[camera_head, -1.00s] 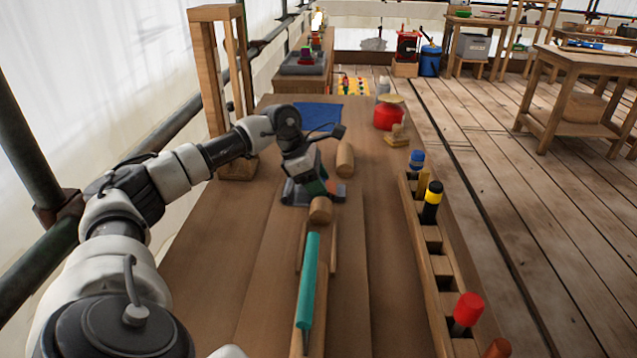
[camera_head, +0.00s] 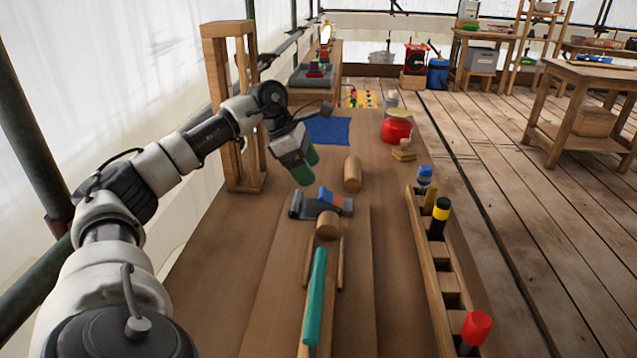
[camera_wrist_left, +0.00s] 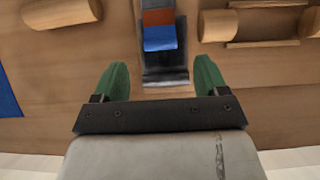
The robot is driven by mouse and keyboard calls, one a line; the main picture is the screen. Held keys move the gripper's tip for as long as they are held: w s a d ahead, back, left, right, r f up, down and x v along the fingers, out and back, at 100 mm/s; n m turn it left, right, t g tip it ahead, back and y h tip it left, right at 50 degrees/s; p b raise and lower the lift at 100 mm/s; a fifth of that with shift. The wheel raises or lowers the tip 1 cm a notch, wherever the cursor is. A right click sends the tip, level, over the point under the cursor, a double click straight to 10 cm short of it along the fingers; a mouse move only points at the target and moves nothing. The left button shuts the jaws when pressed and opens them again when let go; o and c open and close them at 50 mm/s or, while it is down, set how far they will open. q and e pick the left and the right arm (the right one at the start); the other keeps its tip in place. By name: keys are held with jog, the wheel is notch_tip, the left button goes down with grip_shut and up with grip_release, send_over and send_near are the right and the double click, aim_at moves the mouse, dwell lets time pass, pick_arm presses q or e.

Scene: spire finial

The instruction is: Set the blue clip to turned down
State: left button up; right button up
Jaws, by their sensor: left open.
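The blue clip (camera_head: 324,193) sits on a dark grey base (camera_head: 309,208) on the workbench, with an orange-red part beside it on the right. In the left wrist view the blue clip (camera_wrist_left: 160,38) lies over the dark base, with the orange-red part beyond it. I cannot tell for certain whether it is turned down. My left gripper (camera_head: 305,169) is above and to the left of the clip, apart from it. Its green fingers are open and empty in the left wrist view (camera_wrist_left: 160,80), with the base beyond and between them. My right gripper is out of view.
A teal-handled tool (camera_head: 316,285) lies nearer. A wooden rack (camera_head: 437,270) runs along the right. A wooden frame (camera_head: 216,110) stands behind my left arm.

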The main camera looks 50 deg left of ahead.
aim_at(326, 195)
pick_arm(q)
jog(key=shift+v, duration=1.15)
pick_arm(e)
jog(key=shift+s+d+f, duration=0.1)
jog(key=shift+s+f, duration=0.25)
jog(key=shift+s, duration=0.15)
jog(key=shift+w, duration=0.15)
pick_arm(q)
jog(key=w+d+g+y, duration=0.1)
jog(key=d, duration=0.1)
jog(key=w+d+r+g+y+b, duration=0.1)
jog(key=w+g+y, duration=0.1)
jog(key=shift+w+d+r+b, duration=0.1)
jog(key=shift+w+d+b, duration=0.05)
jog(key=shift+d+b, duration=0.2)
jog(key=shift+g+y, duration=0.3)
jog(key=shift+y, duration=0.3)
notch_tip(326, 195, down, 10)
jog(key=shift+d+r+b, duration=0.1)
jog(key=shift+b, duration=0.75)
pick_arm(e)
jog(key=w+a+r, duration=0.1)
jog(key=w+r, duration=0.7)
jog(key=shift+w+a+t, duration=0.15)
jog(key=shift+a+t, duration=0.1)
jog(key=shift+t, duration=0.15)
